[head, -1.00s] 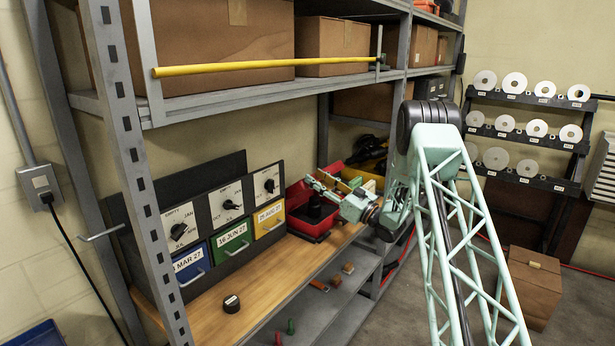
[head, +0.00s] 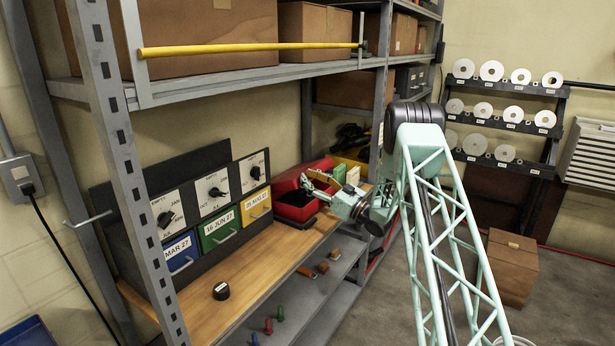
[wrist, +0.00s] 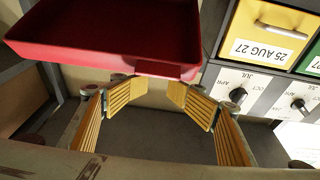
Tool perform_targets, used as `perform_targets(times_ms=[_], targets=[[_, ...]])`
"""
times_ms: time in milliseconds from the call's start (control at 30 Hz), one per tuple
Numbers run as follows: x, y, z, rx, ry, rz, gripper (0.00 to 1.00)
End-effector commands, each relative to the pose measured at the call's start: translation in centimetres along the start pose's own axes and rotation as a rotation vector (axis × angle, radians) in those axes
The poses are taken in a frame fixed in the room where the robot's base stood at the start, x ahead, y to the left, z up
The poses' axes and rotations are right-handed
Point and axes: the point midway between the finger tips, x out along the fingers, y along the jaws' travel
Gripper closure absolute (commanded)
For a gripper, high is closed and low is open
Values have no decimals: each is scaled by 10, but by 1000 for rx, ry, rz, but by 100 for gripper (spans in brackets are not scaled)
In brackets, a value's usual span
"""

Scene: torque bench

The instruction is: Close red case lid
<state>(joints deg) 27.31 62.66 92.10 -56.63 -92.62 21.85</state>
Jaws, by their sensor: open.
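The red case (head: 297,213) stands on the wooden bench top, right of the yellow drawer. Its lid (head: 290,180) is raised at the back, and the dark inside of the case shows. My gripper (head: 306,182) is at the case, in front of the raised lid, partly overlapping it. In the wrist view, which is upside down, a red part of the case (wrist: 110,38) fills the upper left. The yellow-padded fingers (wrist: 155,92) are spread with nothing between them. Their tips are close to the red rim; I cannot tell whether they touch it.
Yellow (head: 256,205), green (head: 220,230) and blue drawers with dials above them stand left of the case. A black knob (head: 221,291) lies on the bench top (head: 195,310). A yellow bar (head: 250,48) runs along the shelf above. Small items lie on the lower shelf.

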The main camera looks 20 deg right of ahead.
Motion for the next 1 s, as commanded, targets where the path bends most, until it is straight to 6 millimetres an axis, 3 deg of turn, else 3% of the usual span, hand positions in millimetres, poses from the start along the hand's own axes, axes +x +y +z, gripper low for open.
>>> perform_targets(times_ms=[500, 1000], targets=[[2, -3, 0, 1, 0, -5, 52], [-6, -3, 13, 3, -2, -5, 52]])
